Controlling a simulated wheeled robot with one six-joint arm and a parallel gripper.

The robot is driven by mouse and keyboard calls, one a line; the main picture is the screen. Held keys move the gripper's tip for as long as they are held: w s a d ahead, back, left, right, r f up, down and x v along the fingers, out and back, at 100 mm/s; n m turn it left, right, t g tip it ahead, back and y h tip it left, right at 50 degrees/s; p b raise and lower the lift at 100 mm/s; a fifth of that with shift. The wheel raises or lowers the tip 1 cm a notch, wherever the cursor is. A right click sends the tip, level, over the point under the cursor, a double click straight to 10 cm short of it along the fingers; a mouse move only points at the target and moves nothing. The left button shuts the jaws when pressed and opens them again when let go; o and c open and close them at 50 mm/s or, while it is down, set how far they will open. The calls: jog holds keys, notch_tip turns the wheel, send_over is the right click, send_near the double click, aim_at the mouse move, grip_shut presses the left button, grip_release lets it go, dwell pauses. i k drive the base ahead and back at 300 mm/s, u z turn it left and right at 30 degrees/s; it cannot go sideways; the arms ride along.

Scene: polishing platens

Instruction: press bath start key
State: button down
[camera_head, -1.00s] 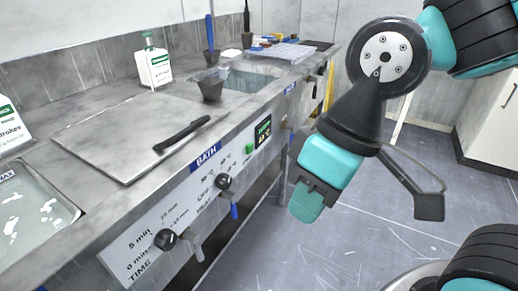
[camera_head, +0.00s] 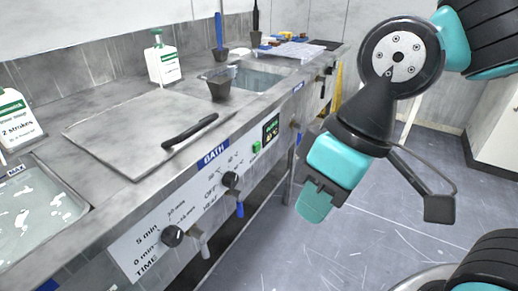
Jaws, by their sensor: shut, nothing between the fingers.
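The bath panel runs along the bench front under a blue BATH label (camera_head: 213,155). A small green key (camera_head: 257,147) sits on it, left of a dark display (camera_head: 271,128) with green text. A heat knob (camera_head: 230,180) and a time knob (camera_head: 173,236) are lower left on the panel. My gripper (camera_head: 313,205) is shut and empty, pointing down over the floor. It is apart from the panel, to the right of and below the green key. The key's face is small, and its marking cannot be read.
A lid with a black handle (camera_head: 190,132) lies on the bench top (camera_head: 120,98). A dark cup (camera_head: 219,88), a sink (camera_head: 262,74), a white bottle (camera_head: 161,60) and a tray (camera_head: 38,212) are also there. Blue-handled taps (camera_head: 239,209) jut from the front. The floor beside the bench is clear.

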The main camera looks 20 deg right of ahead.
aim_at(257, 147)
jog(key=z, duration=1.35)
jog(key=k, duration=0.85)
jog(key=u, duration=0.85)
jog(key=i, duration=0.5)
jog(key=u, duration=0.1)
